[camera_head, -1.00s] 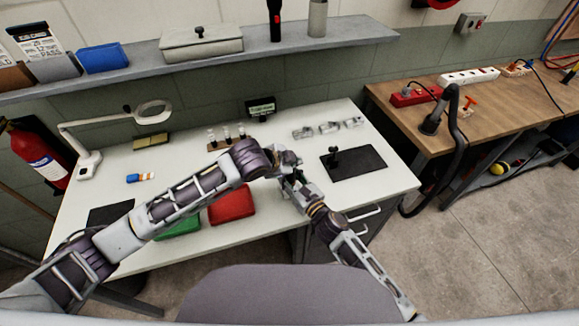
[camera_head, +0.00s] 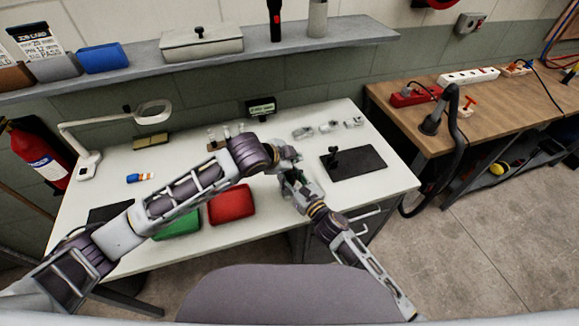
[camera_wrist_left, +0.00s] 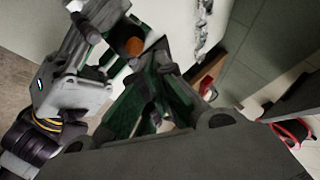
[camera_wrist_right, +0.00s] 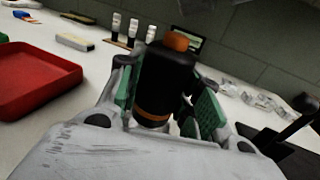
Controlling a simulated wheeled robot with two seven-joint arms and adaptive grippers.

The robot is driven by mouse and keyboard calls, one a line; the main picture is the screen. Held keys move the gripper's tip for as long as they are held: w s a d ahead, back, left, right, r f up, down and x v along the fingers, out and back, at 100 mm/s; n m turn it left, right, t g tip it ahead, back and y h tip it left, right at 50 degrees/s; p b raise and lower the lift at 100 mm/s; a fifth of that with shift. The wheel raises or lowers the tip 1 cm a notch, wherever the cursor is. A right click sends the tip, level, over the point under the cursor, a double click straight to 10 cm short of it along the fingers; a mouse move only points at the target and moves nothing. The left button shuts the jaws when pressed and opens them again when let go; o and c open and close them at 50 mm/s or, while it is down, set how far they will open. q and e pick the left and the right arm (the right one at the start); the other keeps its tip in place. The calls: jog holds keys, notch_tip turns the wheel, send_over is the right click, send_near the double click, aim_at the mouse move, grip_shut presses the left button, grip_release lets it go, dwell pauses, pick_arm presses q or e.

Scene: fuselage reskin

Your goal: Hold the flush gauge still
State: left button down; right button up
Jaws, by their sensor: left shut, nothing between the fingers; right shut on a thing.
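The flush gauge (camera_wrist_right: 166,82) is a black cylinder with an orange top and a lower orange band. In the right wrist view it stands between the green-padded fingers of my right gripper (camera_wrist_right: 168,100), which is shut on it. In the left wrist view its orange top (camera_wrist_left: 134,46) shows beside the right gripper. My left gripper (camera_wrist_left: 152,112) is shut and empty, close to the gauge; I cannot tell whether they touch. In the head view my left gripper (camera_head: 289,172) meets the right one over the table's front right, and the gauge is mostly hidden.
The white table (camera_head: 130,215) holds a red tray (camera_head: 231,204), a green tray (camera_head: 178,225), a dark mat (camera_head: 356,163) with a black-knobbed stand, small bottles (camera_wrist_right: 132,30) and clear parts (camera_head: 329,127). A magnifier lamp (camera_head: 150,112) stands at the back left.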

pick_arm(q)
jog(key=shift+r, duration=0.2)
jog(key=shift+r, duration=2.35)
pick_arm(e)
jog(key=o, duration=1.3)
jog(key=shift+s+d, duration=0.1)
jog(key=shift+s, duration=0.05)
jog(key=shift+v, duration=5.8)
jog(key=shift+s, duration=0.1)
